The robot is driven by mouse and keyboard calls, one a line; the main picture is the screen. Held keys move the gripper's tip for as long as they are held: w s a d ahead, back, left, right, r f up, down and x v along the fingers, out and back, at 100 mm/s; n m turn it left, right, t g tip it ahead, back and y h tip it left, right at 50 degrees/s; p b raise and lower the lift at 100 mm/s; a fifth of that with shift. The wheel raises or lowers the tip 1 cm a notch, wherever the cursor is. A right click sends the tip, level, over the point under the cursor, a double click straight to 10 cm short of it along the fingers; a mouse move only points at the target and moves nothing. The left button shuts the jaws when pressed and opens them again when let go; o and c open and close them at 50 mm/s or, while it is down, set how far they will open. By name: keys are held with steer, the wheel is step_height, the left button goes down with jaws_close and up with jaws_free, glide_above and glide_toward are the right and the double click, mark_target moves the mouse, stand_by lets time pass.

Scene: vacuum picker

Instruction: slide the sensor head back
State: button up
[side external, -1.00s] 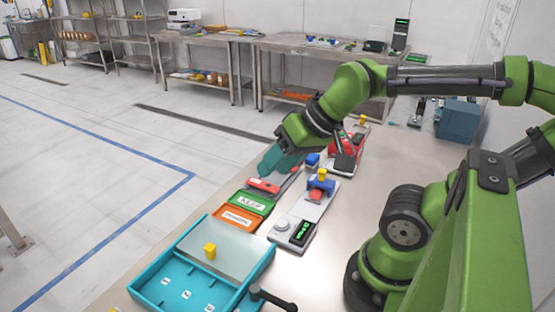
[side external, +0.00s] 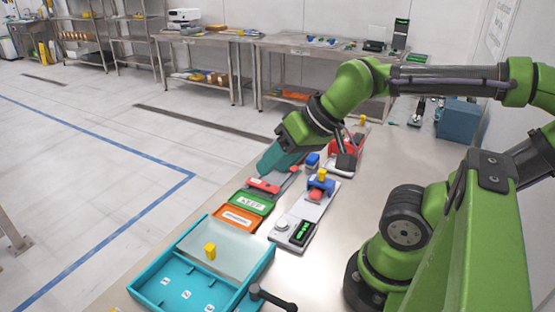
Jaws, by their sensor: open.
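A grey-white instrument (side external: 302,210) stands on the bench with a round knob and a lit green display at its near end. At its far end is a blue head (side external: 321,185) with a yellow block (side external: 322,174) on top and a red part below; I take this for the sensor head.
Green and orange labelled trays (side external: 238,217) lie left of the instrument. A small blue block (side external: 312,160) and a red device (side external: 345,150) stand behind. Bare bench lies to the right.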

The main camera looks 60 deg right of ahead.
steer(key=w+d+f+m+g, duration=0.2)
steer(key=w+d+m, duration=0.1)
steer(key=d, duration=0.4)
steer(key=m+g+h, duration=0.2)
steer(key=m+g, duration=0.3)
steer(key=m, duration=0.6)
glide_above(322, 172)
step_height(322, 172, down, 17)
steer(key=shift+r, duration=0.15)
steer(key=shift+c, duration=0.3)
jaws_close()
